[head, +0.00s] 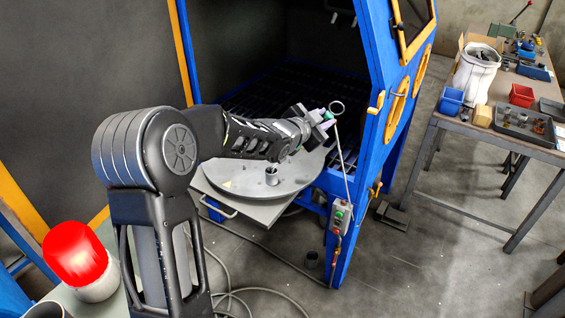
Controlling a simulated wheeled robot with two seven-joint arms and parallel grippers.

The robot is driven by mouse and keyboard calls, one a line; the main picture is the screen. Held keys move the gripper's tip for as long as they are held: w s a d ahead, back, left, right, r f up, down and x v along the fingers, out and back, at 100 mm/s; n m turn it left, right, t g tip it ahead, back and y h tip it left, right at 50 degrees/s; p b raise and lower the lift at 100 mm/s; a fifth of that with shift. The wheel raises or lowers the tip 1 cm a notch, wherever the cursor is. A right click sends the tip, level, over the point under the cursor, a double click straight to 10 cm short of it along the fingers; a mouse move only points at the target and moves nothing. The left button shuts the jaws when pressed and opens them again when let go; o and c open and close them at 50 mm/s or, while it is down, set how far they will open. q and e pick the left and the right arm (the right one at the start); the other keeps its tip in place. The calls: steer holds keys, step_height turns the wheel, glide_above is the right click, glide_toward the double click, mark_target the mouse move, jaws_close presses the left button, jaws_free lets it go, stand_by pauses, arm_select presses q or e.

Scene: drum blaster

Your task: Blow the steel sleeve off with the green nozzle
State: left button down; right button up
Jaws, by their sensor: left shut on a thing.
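My left gripper (325,121) reaches in from the left over the turntable and is shut on the green nozzle (329,115). Only a little of the nozzle shows between the fingers, so which way it points is hard to tell. A thin grey line runs down from it towards the blue post. A small grey steel sleeve (272,178) stands upright on the round turntable (235,181), below and left of the gripper and apart from it. What is under the sleeve is hidden. My right gripper is out of view.
The blue blast cabinet (375,100) stands open behind the turntable, its door frame close right of my gripper. A small control box (341,212) hangs on its post. A cluttered workbench (485,133) is at the right.

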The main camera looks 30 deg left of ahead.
arm_select(q)
steer(key=shift+r, duration=0.15)
steer(key=shift+r, duration=0.65)
step_height(320, 180, up, 4)
steer(key=shift+r+p, duration=0.25)
steer(key=shift+p, duration=0.05)
